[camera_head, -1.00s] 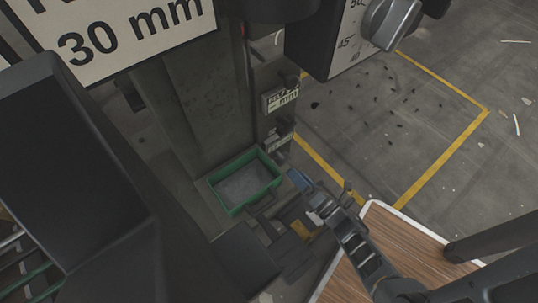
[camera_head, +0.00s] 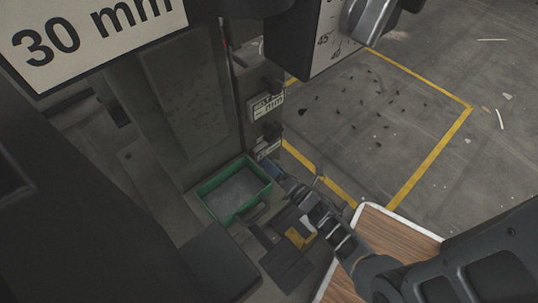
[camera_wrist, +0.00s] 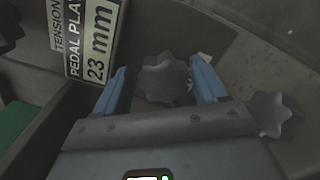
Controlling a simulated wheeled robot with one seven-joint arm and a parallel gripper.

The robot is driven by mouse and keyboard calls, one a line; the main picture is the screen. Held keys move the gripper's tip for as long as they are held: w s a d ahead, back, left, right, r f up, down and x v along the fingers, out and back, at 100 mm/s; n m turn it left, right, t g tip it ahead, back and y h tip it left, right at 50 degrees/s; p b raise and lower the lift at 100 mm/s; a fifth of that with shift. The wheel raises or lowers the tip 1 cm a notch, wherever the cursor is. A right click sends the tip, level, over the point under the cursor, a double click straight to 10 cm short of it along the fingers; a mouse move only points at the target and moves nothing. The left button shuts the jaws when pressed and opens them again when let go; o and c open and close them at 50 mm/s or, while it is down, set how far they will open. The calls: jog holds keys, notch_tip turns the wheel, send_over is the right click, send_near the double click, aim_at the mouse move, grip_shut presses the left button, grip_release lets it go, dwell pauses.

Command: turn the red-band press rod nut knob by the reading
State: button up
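In the wrist view, a grey lobed knob (camera_wrist: 165,80) sits between the two blue fingers of my gripper (camera_wrist: 160,80). The fingers are open, with a gap at the knob's left side; whether the right finger touches it I cannot tell. A second grey lobed knob (camera_wrist: 270,113) is to the right, outside the fingers. A label plate (camera_wrist: 92,40) at the left reads "TENSION", "PEDAL PLAY" and "23 mm". In the head view my gripper (camera_head: 280,178) is beside the press column, and the knobs cannot be made out. A thin red strip (camera_head: 227,55) runs along the column (camera_head: 185,100).
A green tray (camera_head: 206,208) stands at the column's foot, left of my gripper. A small plate (camera_head: 265,105) reads "BELT" and "mm". A large sign (camera_head: 90,30) reads "30 mm". A dial box (camera_head: 315,45) with a grey knob (camera_head: 368,18) hangs above.

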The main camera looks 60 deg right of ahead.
jog(key=shift+f, duration=0.2)
jog(key=c, duration=0.9)
jog(key=shift+a, duration=0.1)
jog(key=m, duration=0.4)
jog(key=shift+w+a+m, duration=0.1)
jog(key=shift+w+m, duration=0.05)
jog(key=shift+m, duration=0.15)
jog(key=m, duration=0.5)
jog(key=shift+r+m, duration=0.1)
jog(key=shift+m, duration=0.2)
jog(key=m, duration=0.3)
jog(key=shift+m, duration=0.3)
jog(key=m, duration=0.3)
jog(key=shift+d+r+m, duration=0.1)
jog(key=shift+d+m, duration=0.15)
jog(key=shift+m, duration=0.15)
jog(key=m, duration=0.3)
jog(key=shift+w+m, duration=0.1)
jog(key=shift+m, duration=2)
